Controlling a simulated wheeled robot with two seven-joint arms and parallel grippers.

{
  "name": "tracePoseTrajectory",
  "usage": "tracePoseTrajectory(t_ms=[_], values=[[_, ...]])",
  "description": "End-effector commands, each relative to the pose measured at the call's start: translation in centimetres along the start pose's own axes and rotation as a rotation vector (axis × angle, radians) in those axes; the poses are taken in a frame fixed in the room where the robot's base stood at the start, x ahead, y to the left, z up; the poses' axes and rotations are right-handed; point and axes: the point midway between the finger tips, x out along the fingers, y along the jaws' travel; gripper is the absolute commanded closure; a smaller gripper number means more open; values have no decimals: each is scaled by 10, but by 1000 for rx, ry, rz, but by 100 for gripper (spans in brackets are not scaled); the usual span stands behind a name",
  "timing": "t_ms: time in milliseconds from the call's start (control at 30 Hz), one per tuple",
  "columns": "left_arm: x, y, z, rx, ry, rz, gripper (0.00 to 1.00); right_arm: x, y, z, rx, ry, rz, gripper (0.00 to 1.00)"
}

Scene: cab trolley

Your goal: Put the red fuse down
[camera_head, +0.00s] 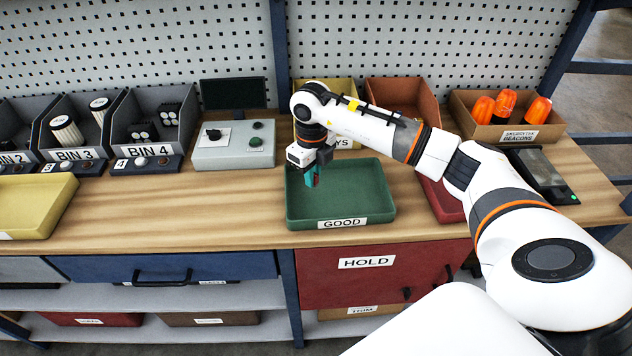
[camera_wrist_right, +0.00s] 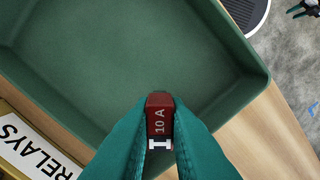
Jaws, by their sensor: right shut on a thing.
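The red fuse (camera_wrist_right: 160,118), marked "10 A", is between the teal fingertips of my right gripper (camera_wrist_right: 160,140) in the right wrist view. In the head view my right gripper (camera_head: 312,176) is over the left part of the green tray labelled GOOD (camera_head: 375,209); the fuse is too small to make out there. The green tray (camera_wrist_right: 130,45) looks empty and lies below the fuse in the wrist view. I cannot tell exactly how high the fuse is above the tray floor. My left gripper is not in view.
A yellow RELAYS bin (camera_wrist_right: 40,135) stands behind the green tray. A red tray (camera_head: 440,200) sits to its right, partly behind my arm. A grey control box (camera_head: 233,152) stands to the left. A cardboard box of orange beacons (camera_head: 548,131) is at the back right.

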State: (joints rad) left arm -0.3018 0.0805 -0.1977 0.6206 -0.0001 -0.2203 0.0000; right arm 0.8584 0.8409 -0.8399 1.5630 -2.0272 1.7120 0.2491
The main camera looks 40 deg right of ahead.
Motion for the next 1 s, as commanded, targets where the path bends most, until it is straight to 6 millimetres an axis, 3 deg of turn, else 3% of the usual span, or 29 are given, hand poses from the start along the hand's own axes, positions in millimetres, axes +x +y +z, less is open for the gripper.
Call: tracePoseTrajectory(t_ms=[400,767,800,900,1000], values=[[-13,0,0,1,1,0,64,44,-1,0,-3,-1,-2,100],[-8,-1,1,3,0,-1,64,51,0,0,-4,2,0,100],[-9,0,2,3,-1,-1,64,50,0,-1,-4,2,0,81],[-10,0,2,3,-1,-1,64,49,0,0,-4,2,0,65],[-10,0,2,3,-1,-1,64,49,0,0,-3,2,0,65]])
